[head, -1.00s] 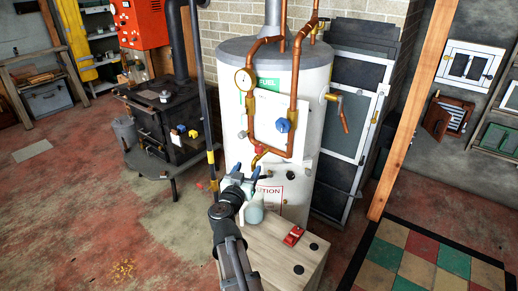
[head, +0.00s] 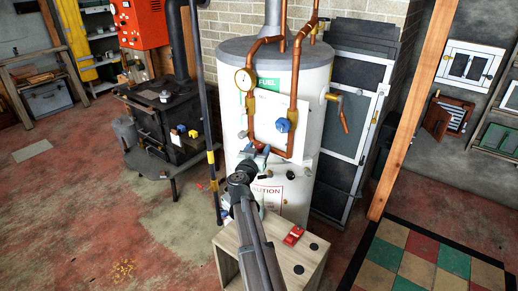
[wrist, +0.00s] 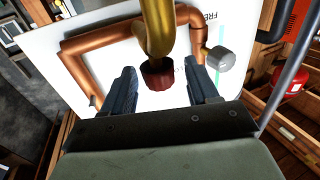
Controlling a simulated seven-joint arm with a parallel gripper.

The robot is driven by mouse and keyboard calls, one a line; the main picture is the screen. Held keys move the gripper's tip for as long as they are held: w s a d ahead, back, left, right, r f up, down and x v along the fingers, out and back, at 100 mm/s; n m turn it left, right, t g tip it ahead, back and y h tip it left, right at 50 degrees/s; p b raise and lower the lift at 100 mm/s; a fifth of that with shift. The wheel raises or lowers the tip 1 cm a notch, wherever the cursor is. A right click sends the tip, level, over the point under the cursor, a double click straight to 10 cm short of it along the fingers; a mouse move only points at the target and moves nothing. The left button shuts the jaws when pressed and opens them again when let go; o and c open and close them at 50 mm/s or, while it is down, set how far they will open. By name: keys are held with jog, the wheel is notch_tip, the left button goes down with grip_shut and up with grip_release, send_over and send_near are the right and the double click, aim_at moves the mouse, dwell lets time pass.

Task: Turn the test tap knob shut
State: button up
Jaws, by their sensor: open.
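A dark red knob (wrist: 160,76) sits on the end of a brass tap (wrist: 157,25) in the wrist view, where the picture appears upside down. I take it to be the test tap knob. My gripper (wrist: 161,92) is open, with one finger on each side of the knob; clear gaps show and I see no contact. In the head view my gripper (head: 257,153) is at the front of the white tank (head: 232,85), at the bottom of the copper pipe loop (head: 291,90). There my gripper hides the red knob.
A blue knob (head: 283,125) sits on the copper pipe, up and right of my gripper. A grey round knob (wrist: 218,58) is beside the fingers in the wrist view. A wooden stand (head: 262,237) with a red object (head: 293,235) is below. A dark pole (head: 205,100) stands to the left.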

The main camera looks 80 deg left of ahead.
jog(key=shift+w+a, duration=0.2)
jog(key=shift+a, duration=0.25)
jog(key=shift+c, duration=0.3)
jog(key=c, duration=0.9)
jog(key=shift+o, duration=0.2)
jog(key=shift+m+t+h, duration=0.3)
jog(key=shift+m+t, duration=0.1)
jog(key=shift+t, duration=0.2)
jog(key=shift+m+t+h, duration=0.4)
jog(key=shift+t, duration=0.1)
